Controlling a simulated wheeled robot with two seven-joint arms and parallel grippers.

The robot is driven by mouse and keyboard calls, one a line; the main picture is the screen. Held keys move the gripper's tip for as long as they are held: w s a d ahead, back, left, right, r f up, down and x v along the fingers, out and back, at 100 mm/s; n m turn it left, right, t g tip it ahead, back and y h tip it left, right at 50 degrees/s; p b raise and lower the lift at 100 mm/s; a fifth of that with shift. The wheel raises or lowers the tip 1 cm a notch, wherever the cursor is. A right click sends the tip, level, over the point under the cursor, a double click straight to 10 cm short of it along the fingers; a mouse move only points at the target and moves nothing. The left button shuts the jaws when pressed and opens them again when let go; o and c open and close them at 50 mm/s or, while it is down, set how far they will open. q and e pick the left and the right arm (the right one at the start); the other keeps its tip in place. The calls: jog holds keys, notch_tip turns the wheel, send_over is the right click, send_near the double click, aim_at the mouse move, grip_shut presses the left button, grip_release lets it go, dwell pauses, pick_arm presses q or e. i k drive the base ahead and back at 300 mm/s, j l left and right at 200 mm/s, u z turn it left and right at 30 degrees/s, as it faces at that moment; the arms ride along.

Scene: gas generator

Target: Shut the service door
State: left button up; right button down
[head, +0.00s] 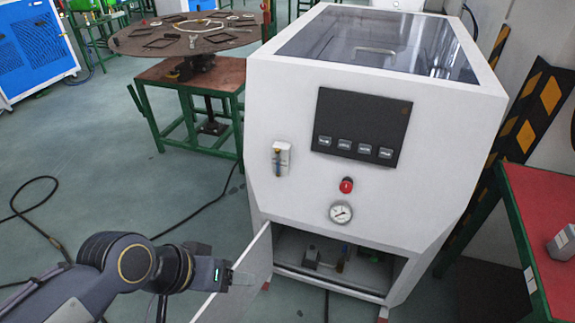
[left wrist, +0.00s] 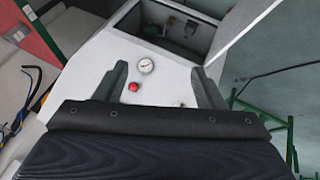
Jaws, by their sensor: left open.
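The service door (head: 246,280) is a white panel at the lower front of the white gas generator (head: 265,150). It stands swung open to the left, and the compartment (head: 325,262) behind it is exposed. In the left wrist view the door (left wrist: 245,30) shows at the upper right, beside the open compartment (left wrist: 185,25). My left gripper (head: 236,278) is at the door's outer left side, very close to it; I cannot tell whether it touches. In the left wrist view its two fingers (left wrist: 160,88) are apart with nothing between them. My right gripper is not in view.
A red-topped table with a green frame (head: 530,200) stands close on the right. A round table (head: 130,47) with metal parts is behind on the left. Black cables (head: 40,180) lie on the floor. The floor left of the generator is mostly free.

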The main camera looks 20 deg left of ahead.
aim_at(230, 307)
jog(key=k+j+z, duration=0.25)
jog(key=k+j, duration=0.55)
jog(key=k+j+z, duration=0.1)
jog(key=j, duration=0.25)
jog(key=k+j+z, duration=0.15)
jog(key=j, duration=0.2)
jog(key=k+j+z, duration=0.1)
jog(key=j, duration=0.2)
jog(key=k+j+z, duration=0.1)
jog(key=k+j, duration=0.15)
jog(key=i+j+z, duration=0.1)
jog(key=j, duration=0.35)
jog(key=i+j+z, duration=0.1)
jog(key=j, duration=0.35)
jog(key=i+j+z, duration=0.1)
jog(key=j, duration=0.4)
